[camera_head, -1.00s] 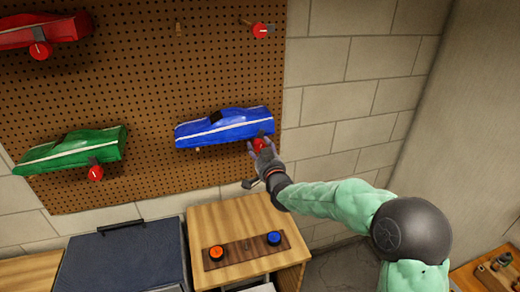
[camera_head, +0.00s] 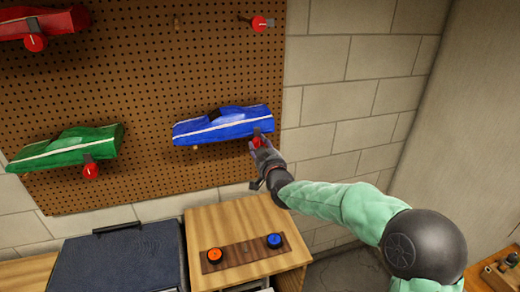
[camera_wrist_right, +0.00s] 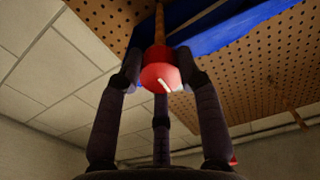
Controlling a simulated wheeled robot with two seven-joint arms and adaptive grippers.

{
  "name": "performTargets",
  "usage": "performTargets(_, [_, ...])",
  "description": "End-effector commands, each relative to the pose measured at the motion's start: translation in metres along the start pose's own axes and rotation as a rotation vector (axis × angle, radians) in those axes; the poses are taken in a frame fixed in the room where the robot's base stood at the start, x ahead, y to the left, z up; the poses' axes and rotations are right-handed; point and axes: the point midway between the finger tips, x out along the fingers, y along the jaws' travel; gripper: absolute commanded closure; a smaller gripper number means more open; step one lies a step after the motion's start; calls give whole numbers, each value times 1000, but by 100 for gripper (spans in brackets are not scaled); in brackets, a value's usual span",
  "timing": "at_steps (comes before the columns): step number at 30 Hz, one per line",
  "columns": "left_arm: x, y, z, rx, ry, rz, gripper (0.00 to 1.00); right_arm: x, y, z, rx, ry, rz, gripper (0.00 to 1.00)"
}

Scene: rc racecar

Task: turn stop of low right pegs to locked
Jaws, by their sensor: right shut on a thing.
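The red stop (camera_head: 256,142) of the low right pegs is a round knob below the right end of the blue car (camera_head: 222,126). A small grey tab shows at its upper side in the head view. My right gripper (camera_head: 262,149) is shut on this stop. In the wrist view its fingers are around the red knob (camera_wrist_right: 160,77), which has a white mark on its face. A wooden peg (camera_wrist_right: 159,22) runs from the knob toward the board. The gripper partly hides the knob. My left gripper is out of view.
The pegboard (camera_head: 140,95) also holds a green car (camera_head: 66,148) and a red car (camera_head: 40,22), each with a red stop, and a bare upper right stop (camera_head: 259,23). Below stand a wooden cabinet (camera_head: 215,215) with orange and blue knobs and a dark blue box (camera_head: 120,262).

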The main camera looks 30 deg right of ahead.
Motion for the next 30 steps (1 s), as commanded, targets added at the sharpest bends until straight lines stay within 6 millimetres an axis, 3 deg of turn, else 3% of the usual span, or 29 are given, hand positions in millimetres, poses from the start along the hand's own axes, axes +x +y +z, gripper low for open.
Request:
performTargets(1, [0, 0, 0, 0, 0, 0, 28, -1, -3, 10, -1, -22, -7, 97])
performTargets(6, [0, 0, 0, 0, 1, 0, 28, -1, -4, 12, 1, -24, -7, 97])
performTargets(7, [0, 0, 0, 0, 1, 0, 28, -1, -4, 12, 1, -24, -7, 61])
performTargets(9, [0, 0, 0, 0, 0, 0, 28, -1, -4, 12, 1, -24, -7, 42])
performTargets(22, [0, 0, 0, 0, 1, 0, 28, -4, -1, 5, 2, -11, -3, 41])
performTargets(30, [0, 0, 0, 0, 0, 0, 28, -37, -1, 3, 2, -9, -2, 41])
